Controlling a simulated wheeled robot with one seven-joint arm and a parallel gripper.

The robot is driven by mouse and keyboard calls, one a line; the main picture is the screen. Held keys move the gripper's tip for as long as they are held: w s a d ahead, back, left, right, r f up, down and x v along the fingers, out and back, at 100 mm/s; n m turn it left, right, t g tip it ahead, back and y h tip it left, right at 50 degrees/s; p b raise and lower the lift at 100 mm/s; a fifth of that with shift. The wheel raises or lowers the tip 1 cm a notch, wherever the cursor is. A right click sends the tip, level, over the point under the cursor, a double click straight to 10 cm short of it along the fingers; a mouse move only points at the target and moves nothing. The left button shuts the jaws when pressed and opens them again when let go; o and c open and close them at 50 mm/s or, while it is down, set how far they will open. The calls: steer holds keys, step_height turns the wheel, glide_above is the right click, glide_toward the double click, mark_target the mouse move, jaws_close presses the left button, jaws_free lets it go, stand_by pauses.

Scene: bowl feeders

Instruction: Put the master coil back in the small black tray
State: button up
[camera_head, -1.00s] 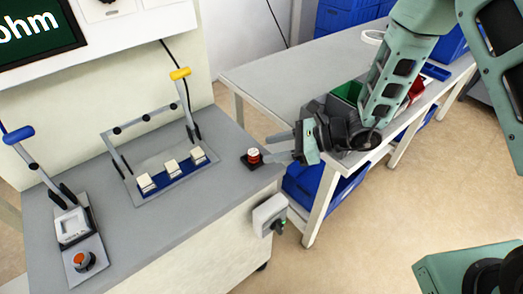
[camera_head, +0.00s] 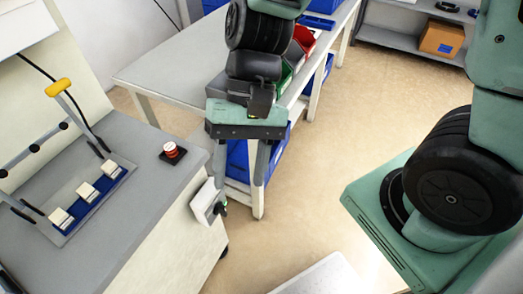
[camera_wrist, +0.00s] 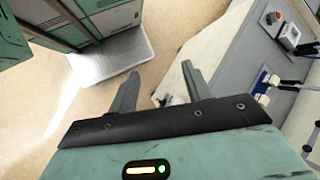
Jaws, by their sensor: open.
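I cannot identify a master coil or a small black tray for certain. My gripper (camera_head: 238,178) points down past the bench's right edge, over the floor side. Its two fingers are apart with nothing held between them, as in the wrist view (camera_wrist: 159,76).
The grey bench (camera_head: 140,215) carries a blue holder with three white blocks (camera_head: 87,191) and a yellow-handled lever (camera_head: 58,88). A grey switch box (camera_head: 205,202) sticks out from its side, close to my gripper. A long table (camera_head: 165,75) with coloured bins stands behind. Floor is open at right.

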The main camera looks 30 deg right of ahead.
steer(key=d+r+n+t+h, duration=0.1)
steer(key=n, duration=0.2)
steer(key=s+d+r+n+t+h, duration=0.1)
steer(key=n+t, duration=0.1)
steer(key=n, duration=0.1)
steer(key=d+r+n+t+h, duration=0.1)
steer(key=n+t+h, duration=0.1)
steer(key=n, duration=0.1)
steer(key=shift+s+d, duration=0.1)
steer(key=shift+s, duration=0.25)
step_height(320, 180, up, 5)
steer(key=p, duration=0.4)
steer(key=shift+f+p, duration=0.15)
steer(key=shift+p, duration=0.2)
